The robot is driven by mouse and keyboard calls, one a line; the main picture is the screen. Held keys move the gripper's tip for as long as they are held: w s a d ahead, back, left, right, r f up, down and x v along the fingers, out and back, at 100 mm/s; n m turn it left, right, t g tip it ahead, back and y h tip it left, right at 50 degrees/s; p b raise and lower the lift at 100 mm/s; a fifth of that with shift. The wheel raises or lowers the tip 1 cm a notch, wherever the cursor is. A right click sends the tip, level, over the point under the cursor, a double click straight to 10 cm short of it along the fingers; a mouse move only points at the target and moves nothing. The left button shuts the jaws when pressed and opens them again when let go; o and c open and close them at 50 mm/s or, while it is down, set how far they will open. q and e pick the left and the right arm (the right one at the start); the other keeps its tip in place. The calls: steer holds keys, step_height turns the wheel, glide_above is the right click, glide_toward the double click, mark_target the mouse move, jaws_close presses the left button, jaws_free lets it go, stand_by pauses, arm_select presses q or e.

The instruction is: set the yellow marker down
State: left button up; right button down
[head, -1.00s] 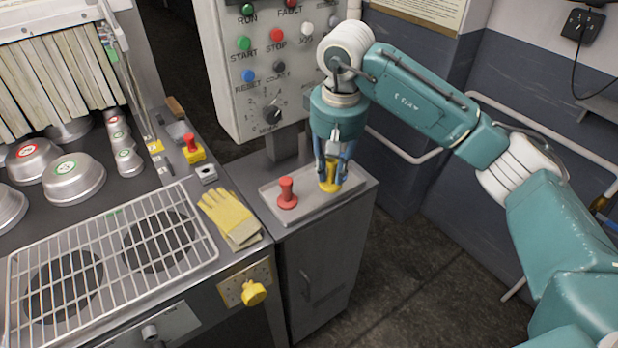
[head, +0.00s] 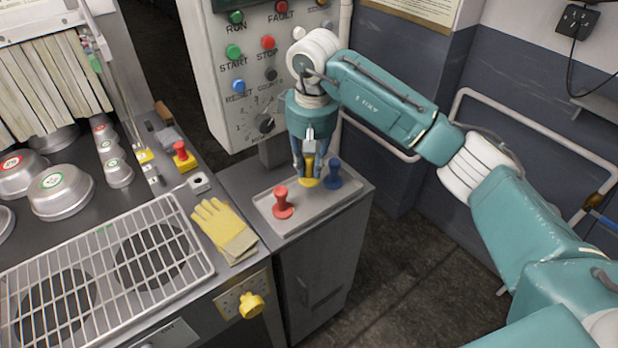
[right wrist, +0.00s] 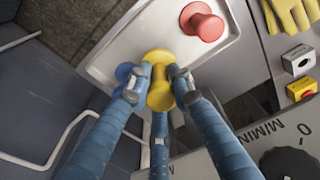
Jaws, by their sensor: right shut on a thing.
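The yellow marker (head: 310,181) is between the fingers of my right gripper (head: 310,168), over the middle of the grey tray (head: 305,208). The gripper is shut on it. The marker looks upright, with its base at or just above the tray; I cannot tell if it touches. In the right wrist view the yellow marker (right wrist: 160,68) shows between the blue fingers. A red marker (head: 283,203) stands on the tray to the left, and a blue marker (head: 333,174) stands close on the right. In the right wrist view, the fingers partly hide the blue marker (right wrist: 125,72). My left gripper is not in view.
The control panel (head: 215,90) rises close behind the tray. The tray's front part is bare.

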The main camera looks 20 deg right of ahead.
mark_target(310, 158)
step_height(310, 158, down, 2)
steer(key=shift+a+f, duration=0.1)
steer(key=shift+f, duration=0.1)
step_height(310, 158, down, 4)
steer(key=shift+r+p, duration=0.2)
steer(key=shift+p, duration=0.55)
steer(key=c, duration=1.5)
jaws_free()
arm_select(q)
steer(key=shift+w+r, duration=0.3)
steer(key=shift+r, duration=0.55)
arm_select(e)
steer(key=r+b, duration=0.1)
steer(key=r, duration=0.2)
steer(key=r+b, duration=0.1)
steer(key=r, duration=0.3)
steer(key=s+r+b, duration=0.1)
steer(key=r, duration=0.3)
steer(key=shift+s, duration=0.1)
steer(key=shift+s+r, duration=0.1)
steer(key=shift+r, duration=0.35)
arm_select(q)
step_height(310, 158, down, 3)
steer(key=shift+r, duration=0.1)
